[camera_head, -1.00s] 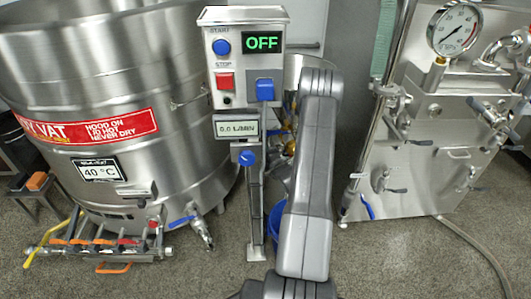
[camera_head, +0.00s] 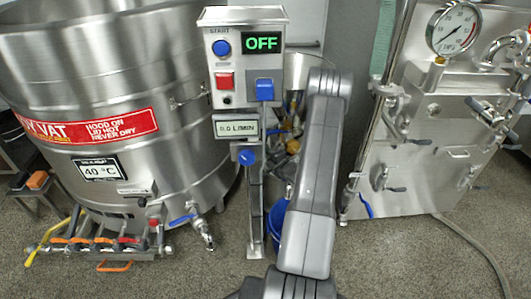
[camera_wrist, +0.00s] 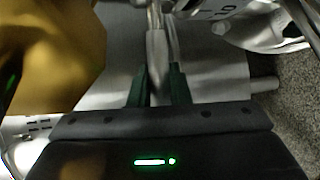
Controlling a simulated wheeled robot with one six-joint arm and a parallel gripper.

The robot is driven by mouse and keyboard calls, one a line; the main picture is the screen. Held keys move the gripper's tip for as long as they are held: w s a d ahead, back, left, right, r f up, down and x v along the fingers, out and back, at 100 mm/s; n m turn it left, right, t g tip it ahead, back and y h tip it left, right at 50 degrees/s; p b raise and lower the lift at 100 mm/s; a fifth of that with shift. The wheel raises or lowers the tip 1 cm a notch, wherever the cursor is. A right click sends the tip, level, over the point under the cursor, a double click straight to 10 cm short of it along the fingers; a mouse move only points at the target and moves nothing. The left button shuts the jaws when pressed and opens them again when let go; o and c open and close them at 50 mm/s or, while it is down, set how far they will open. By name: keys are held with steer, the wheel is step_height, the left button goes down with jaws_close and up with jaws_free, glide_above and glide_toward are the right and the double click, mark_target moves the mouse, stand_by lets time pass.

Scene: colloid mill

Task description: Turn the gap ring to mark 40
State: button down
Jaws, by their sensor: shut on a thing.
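In the wrist view my gripper (camera_wrist: 157,88) has its two dark green fingers shut on a slim metal handle bar (camera_wrist: 157,52). I cannot clearly see where the bar joins the gap ring. Pale surfaces with dark markings show at the top right and lower left, too cut off to read a setting. In the head view the mill (camera_head: 296,105) stands behind the control post, with metal and brass-coloured parts, mostly hidden by my arm. My gripper is hidden there.
The control box (camera_head: 242,45) reads OFF, close to the left of my arm. A large steel vat (camera_head: 60,80) stands at left, with valves below. A steel panel with a pressure gauge (camera_head: 454,27) stands at right. A brass-coloured body (camera_wrist: 55,50) fills the wrist view's upper left.

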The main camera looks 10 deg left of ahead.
steer(key=shift+s+d+n+g+y+p, duration=0.25)
steer(key=shift+d+n+g+y, duration=0.25)
steer(key=shift+d, duration=0.2)
steer(key=shift+s+d+n+g+y+p, duration=0.2)
steer(key=shift+d+n+g+y, duration=0.3)
steer(key=shift+d, duration=0.2)
steer(key=shift+s+d+n+g+y+p, duration=0.15)
steer(key=shift+d+n+g+y+p, duration=0.2)
steer(key=shift+d+n+g, duration=0.3)
steer(key=c, duration=1.4)
jaws_free()
steer(key=shift+o, duration=0.2)
steer(key=shift+a, duration=0.1)
